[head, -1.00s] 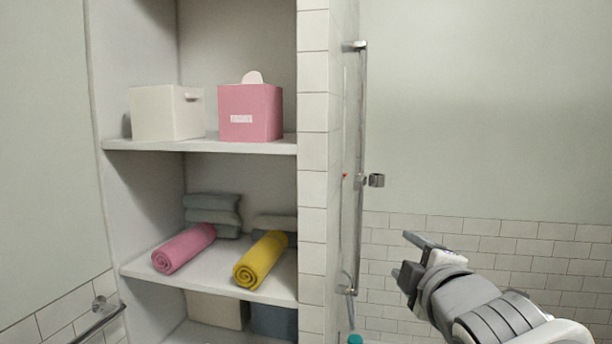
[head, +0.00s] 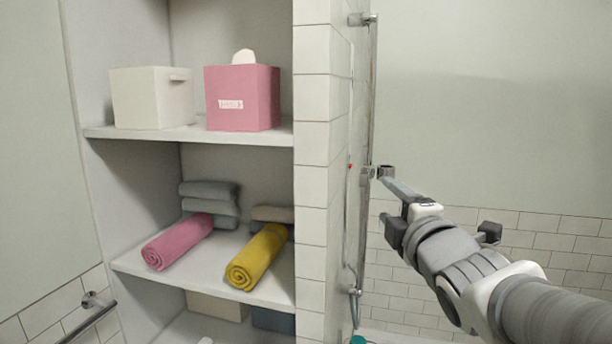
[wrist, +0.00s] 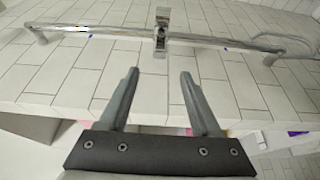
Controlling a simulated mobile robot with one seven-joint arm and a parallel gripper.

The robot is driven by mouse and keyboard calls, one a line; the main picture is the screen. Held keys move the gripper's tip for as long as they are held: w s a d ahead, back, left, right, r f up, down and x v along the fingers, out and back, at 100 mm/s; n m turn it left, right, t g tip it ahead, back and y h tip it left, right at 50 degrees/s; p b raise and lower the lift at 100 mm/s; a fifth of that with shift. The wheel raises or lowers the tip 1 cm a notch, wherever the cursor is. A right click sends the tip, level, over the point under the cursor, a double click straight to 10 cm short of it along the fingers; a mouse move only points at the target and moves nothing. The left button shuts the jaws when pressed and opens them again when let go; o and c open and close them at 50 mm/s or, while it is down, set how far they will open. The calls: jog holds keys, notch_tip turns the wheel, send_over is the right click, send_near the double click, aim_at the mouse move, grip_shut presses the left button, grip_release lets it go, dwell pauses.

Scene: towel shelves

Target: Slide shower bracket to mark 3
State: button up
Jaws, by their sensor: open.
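The shower bracket (head: 386,172) is a small chrome clamp around the upright chrome rail (head: 372,85), a little below the middle of it. In the wrist view the bracket (wrist: 161,32) sits on the rail (wrist: 208,40), which runs across the picture. My gripper (head: 384,204) is open and empty, just to the right of the rail and close to the bracket. In the wrist view my gripper (wrist: 160,74) has its fingertips either side of the bracket's line, short of it. Small blue marks show on the tiles near the rail; a red mark (head: 349,166) shows in the head view. No numbers are readable.
A tiled wall edge (head: 311,190) stands left of the rail. Shelves beyond it hold a white bin (head: 150,97), a pink box (head: 242,97), a pink towel (head: 178,242) and a yellow towel (head: 257,256). A hose (wrist: 300,45) hangs near one rail end.

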aim_at(367, 181)
jog(key=w+p, duration=0.1)
jog(key=w, duration=0.4)
jog(key=w+p, duration=0.1)
jog(key=w, duration=0.3)
jog(key=w+a+p, duration=0.1)
jog(key=w, duration=0.4)
jog(key=shift+w, duration=0.35)
grip_shut()
dwell(0.9)
